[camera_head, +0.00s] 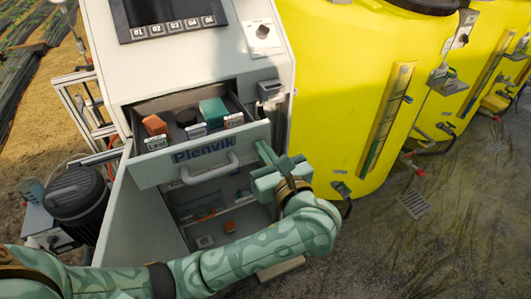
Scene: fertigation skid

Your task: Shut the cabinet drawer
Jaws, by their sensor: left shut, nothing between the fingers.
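The cabinet (185,60) is white and stands left of centre. Its drawer (150,172) is pulled out, with the word "Plenvik" and a light grey bar handle (210,171) on the front. Inside the drawer lie an orange block (155,125), a dark round thing (186,117) and a teal block (214,111). My green left gripper (264,149) is shut and empty, at the right end of the drawer front and right of the handle. I cannot tell whether its fingertips touch the front. My right gripper is not in view.
Below the drawer is an open compartment (215,212) with small parts on shelves. Large yellow tanks (345,90) stand close on the right. A dark motor-like cylinder (77,193) stands at the left. Open ground (440,240) lies at the lower right.

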